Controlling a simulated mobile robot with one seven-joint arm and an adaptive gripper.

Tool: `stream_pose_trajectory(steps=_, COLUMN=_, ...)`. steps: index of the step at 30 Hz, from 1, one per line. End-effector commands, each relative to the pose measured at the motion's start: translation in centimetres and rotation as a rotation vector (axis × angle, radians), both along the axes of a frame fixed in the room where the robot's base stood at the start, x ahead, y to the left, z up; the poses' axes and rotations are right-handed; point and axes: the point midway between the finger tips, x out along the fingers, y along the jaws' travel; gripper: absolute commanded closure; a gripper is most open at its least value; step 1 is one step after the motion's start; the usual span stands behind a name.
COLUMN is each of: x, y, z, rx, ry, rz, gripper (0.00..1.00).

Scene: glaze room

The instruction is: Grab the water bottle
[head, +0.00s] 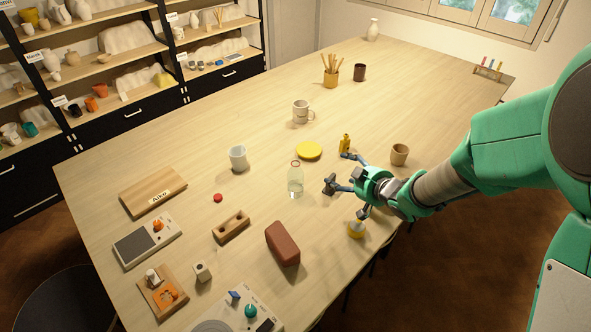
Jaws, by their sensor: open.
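A clear bottle (295,180), which looks like the water bottle, stands upright near the middle of the wooden table. My gripper (340,186) is just right of it in the head view, with its dark, bluish fingers spread and pointing left. The fingers look open and empty, with a gap between them and the bottle. I cannot tell the exact height of the gripper above the table.
A yellow disc (309,150) lies behind the bottle. A small yellow bottle (344,144) and a yellow-banded jar (356,230) are close to my fingers. A tan cup (399,154), a reddish-brown block (282,243) and a pale cup (238,158) stand around.

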Motion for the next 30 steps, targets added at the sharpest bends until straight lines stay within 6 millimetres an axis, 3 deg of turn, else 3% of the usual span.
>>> stream_pose_trajectory(steps=3, x=-0.8, y=2.4, z=-2.3, rx=0.078, ry=0.003, rz=0.093, gripper=0.26)
stream_pose_trajectory(steps=9, x=-2.2, y=4.9, z=-4.1, rx=0.166, ry=0.004, rz=0.187, gripper=0.26)
stream_pose_trajectory(steps=23, x=-2.4, y=5.4, z=-4.4, rx=0.184, ry=0.002, rz=0.205, gripper=0.26)
stream_pose_trajectory(steps=30, x=-1.3, y=6.5, z=-5.1, rx=0.184, ry=0.002, rz=0.206, gripper=0.26)
